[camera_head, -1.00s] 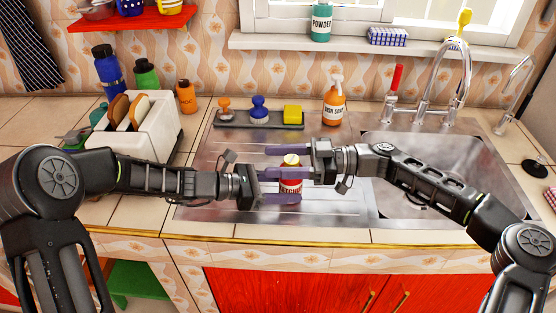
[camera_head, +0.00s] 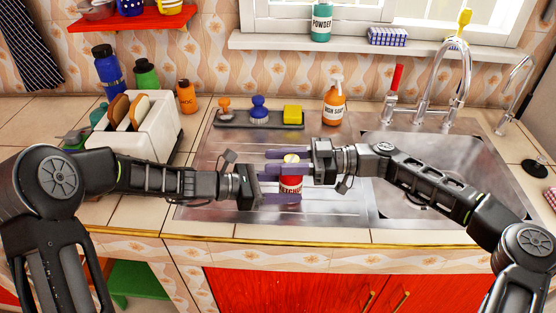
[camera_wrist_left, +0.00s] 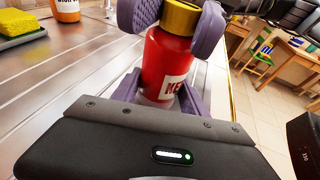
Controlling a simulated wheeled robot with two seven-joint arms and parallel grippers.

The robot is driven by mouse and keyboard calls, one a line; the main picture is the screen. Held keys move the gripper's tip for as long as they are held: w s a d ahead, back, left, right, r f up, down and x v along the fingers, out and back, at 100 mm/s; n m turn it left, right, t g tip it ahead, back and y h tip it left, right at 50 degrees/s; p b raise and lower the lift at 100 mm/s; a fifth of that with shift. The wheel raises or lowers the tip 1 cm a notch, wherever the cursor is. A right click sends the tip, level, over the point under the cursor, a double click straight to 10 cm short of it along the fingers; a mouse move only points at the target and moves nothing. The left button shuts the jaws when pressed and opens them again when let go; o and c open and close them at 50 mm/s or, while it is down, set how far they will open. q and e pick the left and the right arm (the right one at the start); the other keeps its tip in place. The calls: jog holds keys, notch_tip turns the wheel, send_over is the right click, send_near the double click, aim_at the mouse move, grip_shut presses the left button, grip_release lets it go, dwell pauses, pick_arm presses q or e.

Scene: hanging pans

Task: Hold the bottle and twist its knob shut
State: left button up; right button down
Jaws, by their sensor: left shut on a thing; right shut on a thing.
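The red ketchup bottle (camera_head: 291,182) stands upright on the metal drainboard, with a white label and a yellow knob (camera_head: 291,158) on top. My left gripper (camera_head: 290,186) is shut on the bottle's body from the left. My right gripper (camera_head: 290,160) comes from the right, above the left one, and is shut on the knob. In the left wrist view the red bottle (camera_wrist_left: 168,62) sits between my left purple fingers, its label partly hidden. The yellow knob (camera_wrist_left: 181,18) is between my right gripper's purple fingers (camera_wrist_left: 176,20).
A grey tray (camera_head: 240,124) with stampers and a yellow sponge (camera_head: 293,115) lies behind the grippers. An orange soap bottle (camera_head: 334,103) stands beside it. The sink basin (camera_head: 440,165) and tap (camera_head: 437,85) are at right. A white toaster (camera_head: 150,132) is at left.

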aim_at(291, 155)
jog(key=shift+w+m+t, duration=0.1)
jog(key=shift+m+t, duration=0.3)
jog(key=shift+t, duration=0.2)
jog(key=m+t+h, duration=0.2)
jog(key=m+t, duration=0.1)
jog(key=t, duration=0.1)
jog(key=w+m+t+h, duration=0.1)
jog(key=m+t+h, duration=0.2)
jog(key=m+t, duration=0.1)
jog(key=w+d+m+t+h, duration=0.1)
jog(key=m+t+h, duration=0.1)
jog(key=t, duration=0.4)
jog(key=shift+w+f+m+h, duration=0.1)
jog(key=shift+f+m+h, duration=0.15)
jog(key=shift+m, duration=0.65)
jog(key=m+t+h, duration=0.1)
jog(key=h, duration=0.1)
jog(key=m+t+h, duration=0.1)
jog(key=m+h, duration=0.1)
jog(key=shift+w+d+r+t, duration=0.1)
jog(key=shift+w+d+t, duration=0.1)
jog(key=shift+t, duration=0.2)
jog(key=shift+w+d+r+m+t+h, duration=0.1)
jog(key=shift+d+m+t+h, duration=0.2)
jog(key=shift+m+h, duration=0.4)
jog(key=shift+w+d+r+m+t+h, duration=0.1)
jog(key=shift+d+m+t+h, duration=0.25)
jog(key=shift+h, duration=0.6)
jog(key=c, duration=1)
grip_release()
